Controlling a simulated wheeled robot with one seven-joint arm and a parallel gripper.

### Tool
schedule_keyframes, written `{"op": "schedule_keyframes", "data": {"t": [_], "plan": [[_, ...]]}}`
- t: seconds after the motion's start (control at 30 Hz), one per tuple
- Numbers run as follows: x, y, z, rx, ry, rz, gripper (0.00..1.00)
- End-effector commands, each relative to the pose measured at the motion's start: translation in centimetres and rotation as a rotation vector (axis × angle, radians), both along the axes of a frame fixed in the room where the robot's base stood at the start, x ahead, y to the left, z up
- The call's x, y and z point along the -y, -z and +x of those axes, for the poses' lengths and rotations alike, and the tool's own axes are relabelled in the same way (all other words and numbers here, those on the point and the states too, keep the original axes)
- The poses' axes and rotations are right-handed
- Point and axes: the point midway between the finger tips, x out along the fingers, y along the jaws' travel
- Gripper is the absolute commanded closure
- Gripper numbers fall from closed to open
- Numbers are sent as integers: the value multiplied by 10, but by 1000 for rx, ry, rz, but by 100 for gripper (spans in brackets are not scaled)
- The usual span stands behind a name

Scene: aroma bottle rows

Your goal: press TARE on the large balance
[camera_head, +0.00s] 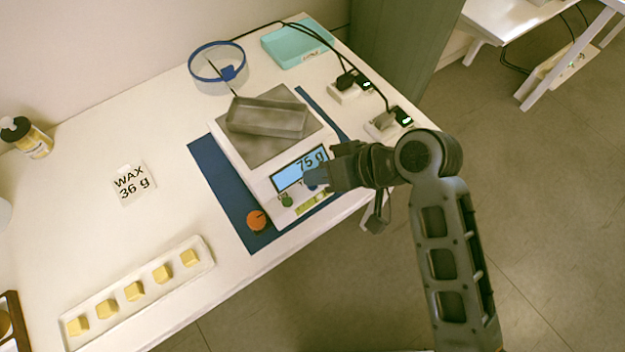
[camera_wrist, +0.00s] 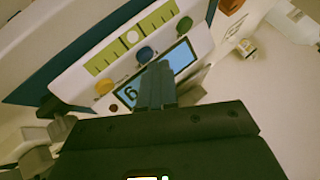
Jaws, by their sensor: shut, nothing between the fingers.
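The large balance (camera_head: 259,187) stands on a blue mat, its display (camera_head: 299,170) reading 75 g. A grey tray (camera_head: 267,118) sits on its pan. Below the display is a green button (camera_head: 287,200). The wrist view shows a row of buttons: an orange one (camera_wrist: 104,87), a blue one (camera_wrist: 146,54) and a greenish one (camera_wrist: 184,24). I cannot read any TARE label. My gripper (camera_head: 315,178) is shut and empty over the front of the balance. In the wrist view its fingertips (camera_wrist: 158,68) cover part of the display, close to the blue button; contact cannot be told.
An orange object (camera_head: 256,220) is at the balance's front left corner. A white tray of yellow blocks (camera_head: 139,289) and a WAX 36 g card (camera_head: 130,184) lie left. A blue-rimmed round container (camera_head: 217,70), a teal tray (camera_head: 297,45) and plugged adapters (camera_head: 384,125) stand behind.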

Motion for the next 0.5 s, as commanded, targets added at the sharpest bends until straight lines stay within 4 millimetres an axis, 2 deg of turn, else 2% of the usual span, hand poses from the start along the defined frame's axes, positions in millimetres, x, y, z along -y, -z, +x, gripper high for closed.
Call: {"op": "schedule_keyframes", "data": {"t": [0.5], "plan": [[0,4,0,0,0,0,100]]}}
